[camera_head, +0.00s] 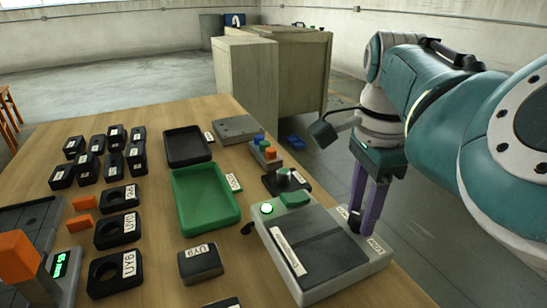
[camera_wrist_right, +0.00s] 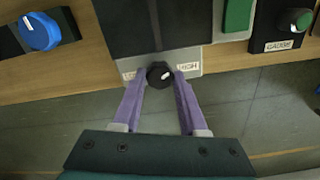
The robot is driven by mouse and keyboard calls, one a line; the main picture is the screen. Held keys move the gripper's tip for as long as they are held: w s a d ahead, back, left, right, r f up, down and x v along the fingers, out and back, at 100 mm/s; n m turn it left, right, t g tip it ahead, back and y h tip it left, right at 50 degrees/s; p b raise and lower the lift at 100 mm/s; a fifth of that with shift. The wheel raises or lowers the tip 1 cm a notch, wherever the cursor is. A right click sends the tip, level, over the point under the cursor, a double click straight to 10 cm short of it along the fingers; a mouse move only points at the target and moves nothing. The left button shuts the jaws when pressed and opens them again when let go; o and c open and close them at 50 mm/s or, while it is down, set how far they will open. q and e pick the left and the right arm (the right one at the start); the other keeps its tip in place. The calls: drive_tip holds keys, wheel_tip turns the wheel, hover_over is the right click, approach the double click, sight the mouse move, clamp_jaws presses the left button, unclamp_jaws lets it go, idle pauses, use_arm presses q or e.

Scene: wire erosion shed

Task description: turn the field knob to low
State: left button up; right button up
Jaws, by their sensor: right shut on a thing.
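The field knob (camera_wrist_right: 158,72) is a small black round knob with a white pointer mark. It sits at the edge of a grey unit with a dark top plate (camera_head: 322,246). In the right wrist view the mark points right, towards the HIGH label (camera_wrist_right: 188,67); the label on the other side (camera_wrist_right: 130,75) is partly hidden by a finger. My right gripper (camera_wrist_right: 159,77) has its purple fingers on either side of the knob, shut on it. In the head view the right gripper (camera_head: 364,208) reaches down to the unit's right edge. My left gripper is not in view.
A green tray (camera_head: 205,222), a black tray (camera_head: 186,160) and several black blocks are on the wooden table. A knob marked GAUGE (camera_wrist_right: 299,20) and a blue knob (camera_wrist_right: 40,32) are nearby.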

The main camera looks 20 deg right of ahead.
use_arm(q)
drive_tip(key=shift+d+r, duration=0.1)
use_arm(e)
clamp_jaws()
drive_tip(key=shift+r+n+p, duration=0.25)
drive_tip(key=shift+n+p, duration=0.75)
drive_tip(key=shift+p, duration=0.2)
drive_tip(key=n+p, duration=0.2)
drive_tip(key=shift+n, duration=0.3)
drive_tip(key=n+p, duration=0.2)
drive_tip(key=n, duration=0.1)
drive_tip(key=shift+f+n, duration=0.1)
drive_tip(key=shift+n, duration=0.2)
drive_tip(key=n+p, duration=0.1)
drive_tip(key=n, duration=0.1)
drive_tip(key=shift+f+n, duration=0.1)
drive_tip(key=shift+n, duration=0.2)
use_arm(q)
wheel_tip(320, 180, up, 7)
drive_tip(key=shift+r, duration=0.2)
use_arm(e)
drive_tip(key=shift+n, duration=0.5)
drive_tip(key=o, duration=1.1)
unclamp_jaws()
